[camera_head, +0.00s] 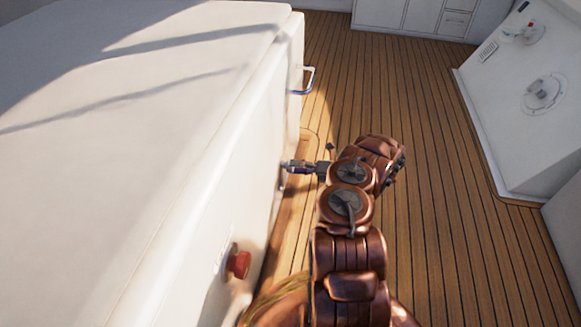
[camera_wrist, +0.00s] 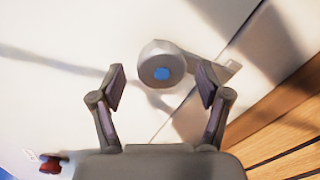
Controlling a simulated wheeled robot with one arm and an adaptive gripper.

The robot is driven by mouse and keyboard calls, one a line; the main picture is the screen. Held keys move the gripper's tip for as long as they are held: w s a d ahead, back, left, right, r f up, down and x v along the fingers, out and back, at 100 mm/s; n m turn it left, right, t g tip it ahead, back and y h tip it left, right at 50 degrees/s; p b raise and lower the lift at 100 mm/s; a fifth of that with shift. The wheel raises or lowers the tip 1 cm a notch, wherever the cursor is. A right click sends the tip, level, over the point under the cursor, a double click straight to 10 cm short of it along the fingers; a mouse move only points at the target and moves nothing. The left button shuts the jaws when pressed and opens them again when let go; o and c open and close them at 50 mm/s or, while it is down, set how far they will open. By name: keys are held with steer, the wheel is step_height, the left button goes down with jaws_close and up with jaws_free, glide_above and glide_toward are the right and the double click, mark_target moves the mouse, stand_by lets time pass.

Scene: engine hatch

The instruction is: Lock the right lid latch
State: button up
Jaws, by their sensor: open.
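The latch (camera_wrist: 160,56) shows in the wrist view as a round light-grey body with a blue dot on its face. A short pale arm reaches from it to the right, and its shadow falls on the white panel. My gripper (camera_wrist: 161,84) is open, with one finger on each side of the latch; gaps show between the fingers and the latch body. In the head view my gripper (camera_head: 291,166) is close to the side of the white hatch box (camera_head: 190,150). The latch cannot be made out there, and I cannot tell whether it is locked.
A red knob (camera_head: 240,264) sticks out of the box side nearer me, and a metal handle (camera_head: 308,80) farther along. The wooden deck (camera_head: 440,190) to the right is clear. A white console (camera_head: 525,100) stands at the far right.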

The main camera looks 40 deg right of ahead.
steer(key=v, duration=0.9)
steer(key=shift+s+d, duration=0.15)
